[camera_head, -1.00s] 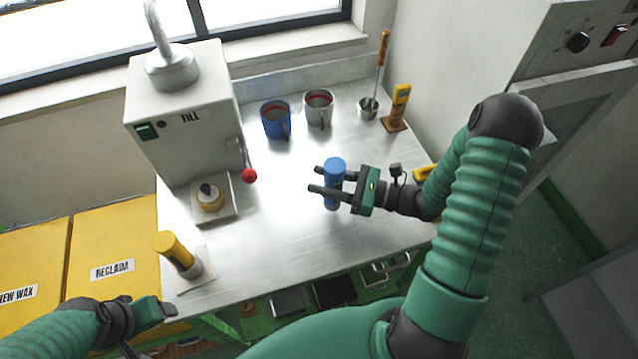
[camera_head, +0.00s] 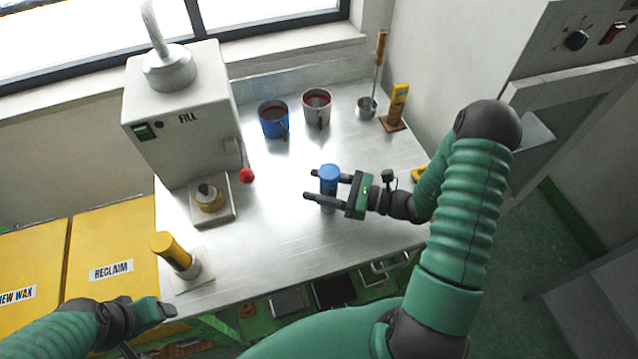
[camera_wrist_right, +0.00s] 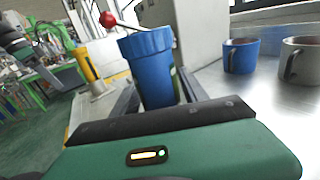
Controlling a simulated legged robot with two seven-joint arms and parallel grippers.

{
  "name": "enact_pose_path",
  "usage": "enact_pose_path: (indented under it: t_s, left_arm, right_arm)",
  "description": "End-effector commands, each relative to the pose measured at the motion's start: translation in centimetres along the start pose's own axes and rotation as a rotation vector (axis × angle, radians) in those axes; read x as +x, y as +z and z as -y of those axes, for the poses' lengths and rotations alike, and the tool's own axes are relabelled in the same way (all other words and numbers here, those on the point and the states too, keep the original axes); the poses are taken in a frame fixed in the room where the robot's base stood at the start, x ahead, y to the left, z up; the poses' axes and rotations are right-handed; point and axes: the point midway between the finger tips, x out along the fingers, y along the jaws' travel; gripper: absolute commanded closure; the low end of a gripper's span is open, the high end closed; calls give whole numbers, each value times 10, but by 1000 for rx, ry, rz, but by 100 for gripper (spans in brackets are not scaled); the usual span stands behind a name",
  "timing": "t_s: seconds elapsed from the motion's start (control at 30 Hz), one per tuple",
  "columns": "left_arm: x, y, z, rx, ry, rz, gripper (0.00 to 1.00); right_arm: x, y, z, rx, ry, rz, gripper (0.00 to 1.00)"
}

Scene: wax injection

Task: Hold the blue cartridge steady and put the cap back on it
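The blue cartridge (camera_head: 328,188) is upright over the bare middle of the metal table, with a wide blue top. It also shows in the right wrist view (camera_wrist_right: 152,72), between the fingers. I cannot tell whether the blue top is a separate cap. My right gripper (camera_head: 311,185) reaches in from the right, one finger on each side of the cartridge. Its fingers look a little apart from the cartridge's sides. My left gripper (camera_head: 165,310) is low at the left, off the table's front corner; its fingers are not clear.
The white FILL machine (camera_head: 180,110) with a red-knobbed lever (camera_head: 246,175) stands left. A blue mug (camera_head: 273,119) and a grey mug (camera_head: 317,108) are behind. A yellow cartridge (camera_head: 170,250) stands in a holder at front left. The table is clear around the blue cartridge.

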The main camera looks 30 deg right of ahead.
Motion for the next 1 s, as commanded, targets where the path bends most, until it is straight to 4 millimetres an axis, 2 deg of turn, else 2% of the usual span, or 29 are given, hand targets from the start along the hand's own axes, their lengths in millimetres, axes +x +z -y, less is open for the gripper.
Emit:
enact_pose_path:
  t_s: [0.33,0.43,0.57,0.8,1.0]
  left_arm:
    - [-1,0,0,0,0,0,30]
    - [1,0,0,0,0,0,30]
    - [4,1,0,0,0,0,30]
    - [10,2,0,0,0,0,30]
    - [12,3,0,0,0,0,30]
  right_arm:
    - [0,1,1,1,0,1,40]
    - [-7,0,2,0,-3,0,40]
    - [-29,-1,2,0,-5,-1,40]
    - [-86,-1,2,0,-4,-1,40]
    - [-115,0,1,0,-1,-1,40]
